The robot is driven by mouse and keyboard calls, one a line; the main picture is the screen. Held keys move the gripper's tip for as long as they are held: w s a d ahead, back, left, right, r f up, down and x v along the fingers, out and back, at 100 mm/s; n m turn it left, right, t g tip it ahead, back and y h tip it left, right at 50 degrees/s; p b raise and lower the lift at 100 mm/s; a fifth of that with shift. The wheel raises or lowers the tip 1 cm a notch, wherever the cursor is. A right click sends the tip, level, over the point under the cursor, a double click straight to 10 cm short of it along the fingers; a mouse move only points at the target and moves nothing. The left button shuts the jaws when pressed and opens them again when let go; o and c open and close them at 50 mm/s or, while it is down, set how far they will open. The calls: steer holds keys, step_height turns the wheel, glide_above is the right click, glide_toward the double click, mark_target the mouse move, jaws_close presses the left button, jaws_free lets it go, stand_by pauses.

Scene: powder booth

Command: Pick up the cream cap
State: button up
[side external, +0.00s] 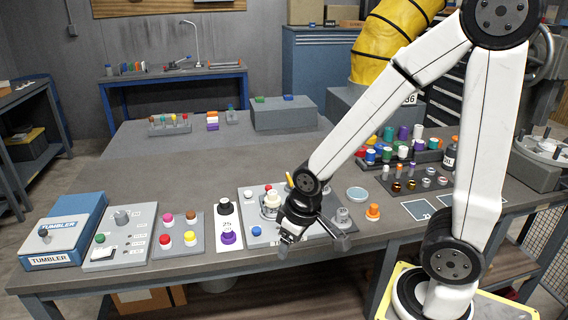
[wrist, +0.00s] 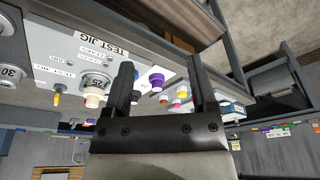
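The cream cap (side external: 272,197) sits upright on a round metal fixture on the grey test jig plate (side external: 248,222). In the wrist view the cream cap (wrist: 93,98) lies left of my fingers, on the fixture's dial. My gripper (side external: 313,246) hangs at the front right of the plate, apart from the cap and tilted. In the wrist view my gripper (wrist: 162,62) has its two fingers wide apart with nothing held between them; the purple cap shows in the background between them.
Left of the jig stand a purple cap (side external: 229,238), a panel of coloured caps (side external: 180,233) and the tumbler box (side external: 62,232). The bench behind the jig is mostly clear.

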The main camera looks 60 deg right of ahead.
steer(key=shift+o, duration=1.2)
step_height(320, 180, up, 3)
steer(key=n+g, duration=0.2)
steer(key=n, duration=1.5)
glide_above(273, 191)
steer(key=a, duration=0.1)
steer(key=shift+s+r, duration=0.15)
steer(key=shift+s, duration=0.05)
steer(key=shift+w+d+n+g, duration=0.2)
steer(key=shift+d+n+g, duration=0.1)
steer(key=shift+d+n, duration=0.2)
